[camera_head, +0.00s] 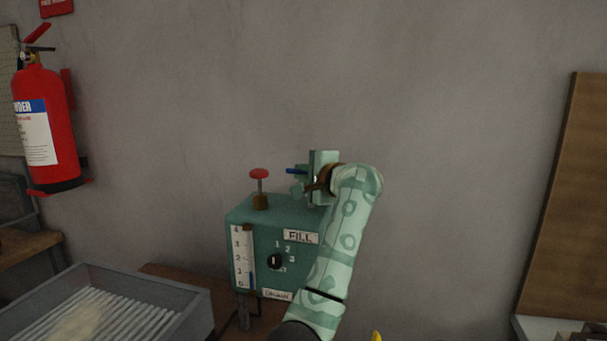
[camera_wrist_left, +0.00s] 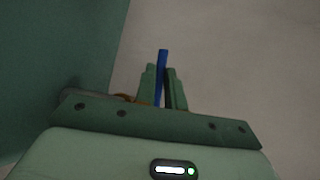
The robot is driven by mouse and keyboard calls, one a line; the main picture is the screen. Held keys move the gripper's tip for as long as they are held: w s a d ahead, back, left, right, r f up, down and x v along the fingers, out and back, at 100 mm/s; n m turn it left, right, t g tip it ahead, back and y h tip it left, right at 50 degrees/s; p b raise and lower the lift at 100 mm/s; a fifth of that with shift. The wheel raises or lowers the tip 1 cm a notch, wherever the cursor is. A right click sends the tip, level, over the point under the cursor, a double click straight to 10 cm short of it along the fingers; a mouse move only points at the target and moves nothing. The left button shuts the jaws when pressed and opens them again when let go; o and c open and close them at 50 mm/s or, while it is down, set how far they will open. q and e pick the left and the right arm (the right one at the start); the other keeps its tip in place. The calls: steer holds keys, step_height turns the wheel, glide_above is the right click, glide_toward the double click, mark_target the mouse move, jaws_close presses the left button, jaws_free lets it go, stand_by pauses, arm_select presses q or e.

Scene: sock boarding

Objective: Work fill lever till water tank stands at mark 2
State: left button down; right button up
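The water tank (camera_head: 268,215) is a teal box with a FILL label (camera_head: 300,237). Its white gauge strip (camera_head: 238,258) is numbered from 0 up to 4. The blue column (camera_head: 252,279) in it is low, with its top near mark 1. The blue fill lever (camera_head: 296,171) sticks out leftward from my left gripper (camera_head: 303,180), above the box's top right. In the left wrist view the lever (camera_wrist_left: 162,72) lies between the two green fingertips (camera_wrist_left: 163,88), which look closed on it. The lever's base is hidden behind my gripper and arm. My right gripper is out of view.
A red-knobbed plunger (camera_head: 260,175) stands on the box's top left. A black dial (camera_head: 274,261) and a drain label (camera_head: 277,295) are on its front. A grey ribbed tray (camera_head: 190,312) is at lower left, a fire extinguisher (camera_head: 45,130) on the wall, a brown board (camera_head: 570,210) at right.

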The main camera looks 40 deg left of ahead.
arm_select(q)
steer(key=n+g+b, duration=0.2)
steer(key=b, duration=0.1)
steer(key=d+f+g+b, duration=0.1)
steer(key=g+b, duration=0.1)
steer(key=shift+n, duration=0.4)
steer(key=shift+s+r+n+g+b, duration=0.15)
steer(key=shift+r+n+g+b, duration=0.2)
steer(key=shift+g, duration=0.25)
steer(key=shift+r, duration=0.1)
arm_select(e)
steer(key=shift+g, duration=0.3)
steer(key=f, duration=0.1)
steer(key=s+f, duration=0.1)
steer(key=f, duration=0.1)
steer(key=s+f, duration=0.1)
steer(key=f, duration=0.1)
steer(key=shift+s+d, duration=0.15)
arm_select(q)
steer(key=c, duration=1.7)
jaws_free()
steer(key=shift+d, duration=0.1)
steer(key=shift+c, duration=0.2)
